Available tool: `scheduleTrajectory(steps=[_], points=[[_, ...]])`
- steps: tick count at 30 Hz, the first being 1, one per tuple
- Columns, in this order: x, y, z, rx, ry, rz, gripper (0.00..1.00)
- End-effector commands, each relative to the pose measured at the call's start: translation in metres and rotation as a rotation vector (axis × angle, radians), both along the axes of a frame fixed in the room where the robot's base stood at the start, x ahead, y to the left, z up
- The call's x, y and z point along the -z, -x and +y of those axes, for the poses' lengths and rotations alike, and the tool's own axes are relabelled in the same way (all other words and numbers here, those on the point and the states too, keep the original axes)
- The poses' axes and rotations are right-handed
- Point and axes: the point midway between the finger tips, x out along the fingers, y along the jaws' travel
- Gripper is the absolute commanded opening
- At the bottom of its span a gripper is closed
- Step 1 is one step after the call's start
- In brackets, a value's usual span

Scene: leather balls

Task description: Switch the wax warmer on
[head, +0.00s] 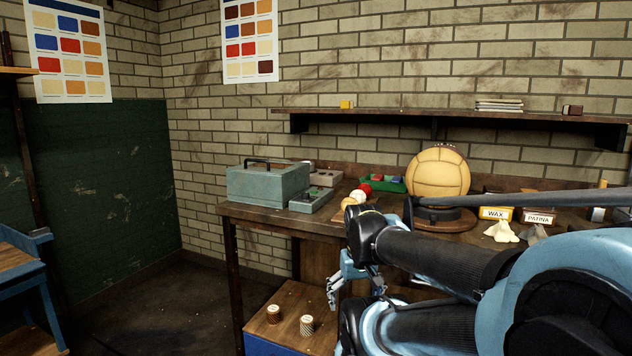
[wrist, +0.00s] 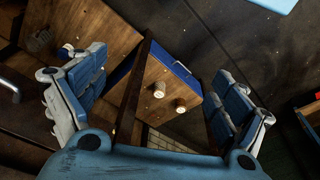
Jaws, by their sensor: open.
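I cannot make out a wax warmer or its switch in either view; my arm covers part of the workbench (head: 262,211). A yellow label reading WAX (head: 495,213) stands at the right of the bench, beside a PATINA label (head: 539,218). My gripper (head: 338,287) hangs in front of the bench, below its top and above the low wooden surface. In the wrist view my gripper (wrist: 157,103) shows its two blue and white fingers wide apart, with nothing between them in its grasp.
Two spools (head: 307,325) stand on the low wooden surface (head: 285,300). A blue-grey metal box (head: 268,183), a green tray (head: 396,187) and a tan leather ball (head: 439,173) on a stand are on the bench. A wall shelf (head: 450,116) runs above. Floor at left is clear.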

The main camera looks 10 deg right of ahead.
Motion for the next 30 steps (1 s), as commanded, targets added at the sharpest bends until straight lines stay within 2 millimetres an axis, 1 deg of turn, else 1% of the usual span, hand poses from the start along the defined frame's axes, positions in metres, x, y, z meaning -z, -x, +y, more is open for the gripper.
scheduleTrajectory(steps=[8, 9, 11, 12, 14, 15, 17, 18, 20, 21, 22, 30], points=[[0.000, 0.000, 0.000, 0.000, 0.000, 0.000, 1.00], [0.000, 0.000, 0.000, 0.000, 0.000, 0.000, 0.98], [-0.002, 0.002, 0.000, 0.000, 0.000, -0.003, 0.84], [-0.006, 0.007, 0.000, 0.001, 0.001, -0.011, 0.75], [-0.010, 0.005, 0.000, 0.003, 0.002, -0.014, 0.61], [-0.014, 0.002, -0.001, 0.007, 0.003, -0.016, 0.52], [-0.023, -0.006, -0.002, 0.014, 0.006, -0.019, 0.39], [-0.030, -0.013, -0.002, 0.021, 0.008, -0.022, 0.30], [-0.042, -0.024, -0.004, 0.032, 0.014, -0.028, 0.16], [-0.052, -0.032, -0.006, 0.041, 0.017, -0.034, 0.07], [-0.059, -0.038, -0.007, 0.047, 0.020, -0.037, 0.00], [-0.118, -0.100, -0.012, 0.104, 0.042, -0.071, 0.00]])
